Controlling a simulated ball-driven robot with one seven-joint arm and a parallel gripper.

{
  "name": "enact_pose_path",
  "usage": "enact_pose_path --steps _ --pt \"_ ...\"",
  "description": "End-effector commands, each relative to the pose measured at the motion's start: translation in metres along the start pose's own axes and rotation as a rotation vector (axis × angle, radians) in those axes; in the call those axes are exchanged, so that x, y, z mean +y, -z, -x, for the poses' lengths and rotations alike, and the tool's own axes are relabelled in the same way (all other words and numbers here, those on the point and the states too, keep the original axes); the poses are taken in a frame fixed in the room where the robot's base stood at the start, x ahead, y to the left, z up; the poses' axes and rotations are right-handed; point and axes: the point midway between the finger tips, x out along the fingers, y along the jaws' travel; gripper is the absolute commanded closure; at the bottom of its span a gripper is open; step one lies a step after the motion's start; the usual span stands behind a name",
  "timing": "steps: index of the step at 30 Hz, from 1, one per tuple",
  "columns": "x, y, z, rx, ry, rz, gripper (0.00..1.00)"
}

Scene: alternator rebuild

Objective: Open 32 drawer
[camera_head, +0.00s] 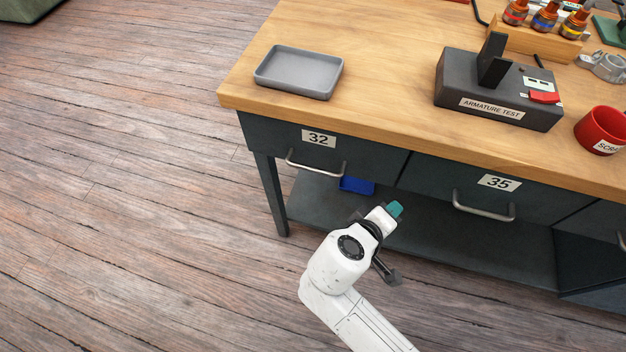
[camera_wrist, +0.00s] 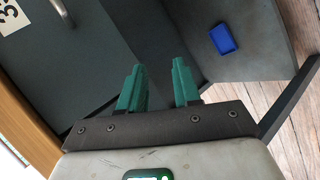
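The 32 drawer (camera_head: 365,155) is a dark grey front at the left end of the bench, marked with a white label (camera_head: 319,138). It looks closed. Its bar handle (camera_head: 316,169) shows below the label. My gripper (camera_wrist: 158,88) has two green fingers standing apart with nothing between them. In the head view it is in front of the bench, below and to the right of the 32 handle, apart from it. The wrist view shows a drawer front with part of a handle (camera_wrist: 62,8) and a cut-off label; I cannot tell which drawer.
The 35 drawer (camera_head: 440,180) is to the right and looks closed. A blue bin (camera_head: 357,186) sits on the lower shelf (camera_head: 420,240). A bench leg (camera_head: 271,195) stands at the left. A grey tray (camera_head: 299,72) and armature tester (camera_head: 497,88) are on top. Floor at left is clear.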

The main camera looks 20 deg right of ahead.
Motion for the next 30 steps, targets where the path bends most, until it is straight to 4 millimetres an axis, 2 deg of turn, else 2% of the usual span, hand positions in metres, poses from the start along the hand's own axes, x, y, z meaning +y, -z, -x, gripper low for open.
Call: enact_pose_path --steps 1,7,12,15,20,30 --pt "-0.018 0.017 -0.001 0.054 -0.090 0.037 0.68" --pt "-0.050 0.081 0.051 0.298 -0.459 0.157 0.68" --pt "-0.075 0.111 0.098 0.460 -0.667 0.216 0.68" --pt "-0.082 0.118 0.113 0.508 -0.726 0.232 0.68" --pt "-0.078 0.124 0.115 0.523 -0.749 0.235 0.68" --pt "-0.044 0.154 0.079 0.520 -0.748 0.234 0.68"
